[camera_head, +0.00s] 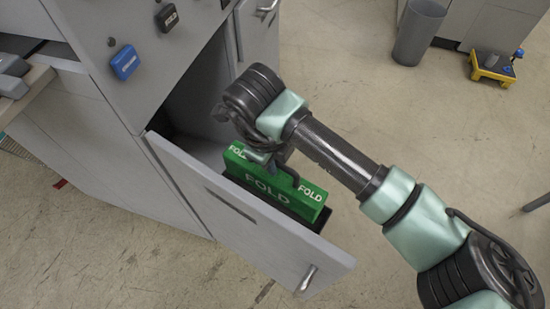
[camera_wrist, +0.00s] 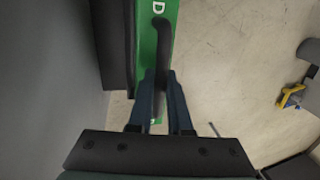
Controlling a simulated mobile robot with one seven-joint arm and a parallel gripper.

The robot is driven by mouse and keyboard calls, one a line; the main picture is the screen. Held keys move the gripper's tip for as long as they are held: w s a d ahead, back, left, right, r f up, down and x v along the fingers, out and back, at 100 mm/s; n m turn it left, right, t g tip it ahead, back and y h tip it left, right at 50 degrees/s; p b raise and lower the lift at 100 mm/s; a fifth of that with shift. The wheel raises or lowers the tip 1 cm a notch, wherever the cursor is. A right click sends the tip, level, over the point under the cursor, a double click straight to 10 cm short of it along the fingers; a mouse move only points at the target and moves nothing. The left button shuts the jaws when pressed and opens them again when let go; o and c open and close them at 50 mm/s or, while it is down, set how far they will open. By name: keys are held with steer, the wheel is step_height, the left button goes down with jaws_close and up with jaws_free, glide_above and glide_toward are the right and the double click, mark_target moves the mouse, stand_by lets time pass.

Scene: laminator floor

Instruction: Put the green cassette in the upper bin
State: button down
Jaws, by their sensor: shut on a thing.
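The green cassette (camera_head: 268,187) has white FOLD lettering and a black handle. It is at the pulled-out grey bin front (camera_head: 240,210), just behind the panel, and its lower part is hidden by that panel. My gripper (camera_head: 272,163) is above the cassette. In the wrist view, my gripper's fingers (camera_wrist: 160,80) are closed around the black handle (camera_wrist: 161,45), with the green cassette (camera_wrist: 150,60) beneath. I cannot tell whether the cassette rests on the bin's floor or hangs above it. I cannot tell whether this is the upper bin.
A blue block (camera_head: 125,62) and a black block (camera_head: 166,17) are on the grey cabinet face (camera_head: 110,20). A dark cabinet opening (camera_head: 205,95) lies behind the bin. A grey waste bin (camera_head: 418,32) and a yellow item (camera_head: 492,66) stand on the open floor at right.

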mark_target(275, 179)
steer(key=shift+f+b, duration=2.25)
steer(key=shift+f, duration=1.1)
steer(key=shift+f+b, duration=0.55)
steer(key=shift+f, duration=0.15)
steer(key=c, duration=0.8)
jaws_free()
steer(key=shift+o, duration=0.2)
step_height(275, 179, up, 13)
steer(key=s+a+p, duration=0.1)
steer(key=s+p, duration=0.1)
steer(key=p, duration=0.1)
steer(key=shift+a+f, duration=0.15)
steer(key=shift+a, duration=0.1)
steer(key=shift+s+p, duration=0.1)
steer(key=shift+p, duration=0.2)
